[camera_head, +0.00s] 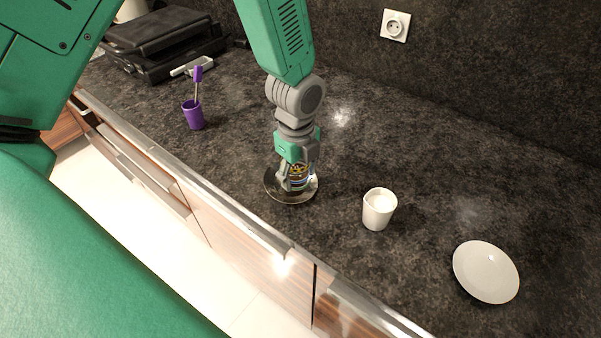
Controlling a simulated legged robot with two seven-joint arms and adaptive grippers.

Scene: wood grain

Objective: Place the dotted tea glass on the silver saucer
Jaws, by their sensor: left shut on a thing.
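The silver saucer (272,191) lies on the dark counter near its front edge, in the middle of the head view. The dotted tea glass (298,174) is between the fingers of my left gripper (297,178), over the saucer. My left gripper points down and is shut on the glass. The fingers hide much of the glass, and I cannot tell whether its base touches the saucer. My right gripper is not in view.
A white cup (378,209) stands right of the saucer, and a white plate (486,272) lies farther right. A purple cup (194,115) with a purple-headed utensil and a black grill (165,45) are at the left. Counter between them is clear.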

